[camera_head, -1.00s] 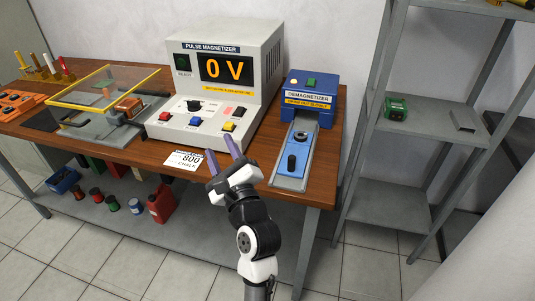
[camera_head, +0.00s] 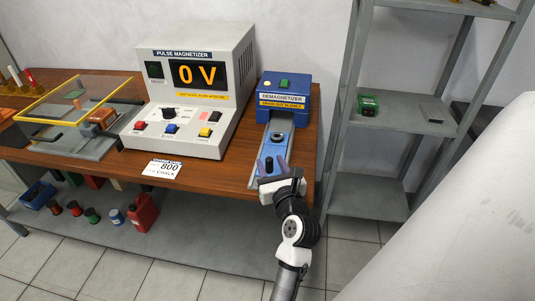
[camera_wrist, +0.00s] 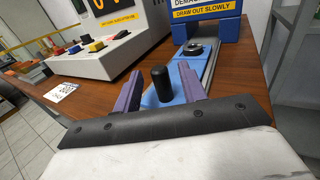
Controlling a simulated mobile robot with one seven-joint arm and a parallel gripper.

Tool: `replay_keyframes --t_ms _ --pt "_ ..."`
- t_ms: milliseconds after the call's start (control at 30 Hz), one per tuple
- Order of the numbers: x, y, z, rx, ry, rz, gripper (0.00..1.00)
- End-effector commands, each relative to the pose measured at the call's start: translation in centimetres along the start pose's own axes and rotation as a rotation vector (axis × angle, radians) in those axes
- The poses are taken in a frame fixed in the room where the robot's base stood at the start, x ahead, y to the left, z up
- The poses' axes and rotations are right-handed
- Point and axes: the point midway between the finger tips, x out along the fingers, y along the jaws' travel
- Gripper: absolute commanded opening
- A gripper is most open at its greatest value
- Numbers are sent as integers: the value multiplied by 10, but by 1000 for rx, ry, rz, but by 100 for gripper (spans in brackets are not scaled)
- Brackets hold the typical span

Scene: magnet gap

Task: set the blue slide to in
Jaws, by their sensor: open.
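The blue slide (camera_head: 276,149) lies on a grey rail (camera_head: 256,172) that runs out of the front of the blue demagnetizer (camera_head: 284,98). The slide is drawn out toward the table's front edge. It carries a dark round part, and a black upright knob (camera_wrist: 162,87) stands at its near end. My gripper (camera_head: 274,166) is open at the near end of the slide. In the wrist view its two purple fingers (camera_wrist: 157,88) stand on either side of the knob, with a visible gap on both sides.
The pulse magnetizer (camera_head: 192,95) stands left of the demagnetizer and reads 0 V. A white card (camera_head: 162,169) lies before it. A clear-lidded fixture (camera_head: 75,115) is farther left. A grey shelf (camera_head: 400,112) stands to the right.

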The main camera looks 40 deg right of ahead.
Motion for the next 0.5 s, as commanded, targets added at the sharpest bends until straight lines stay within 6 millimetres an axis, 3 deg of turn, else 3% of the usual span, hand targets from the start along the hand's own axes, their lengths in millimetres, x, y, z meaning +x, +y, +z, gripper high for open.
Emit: replay_keyframes --t_ms 200,500 --pt "30 0 1 1 0 0 42" --pt "37 0 0 -1 1 0 42"
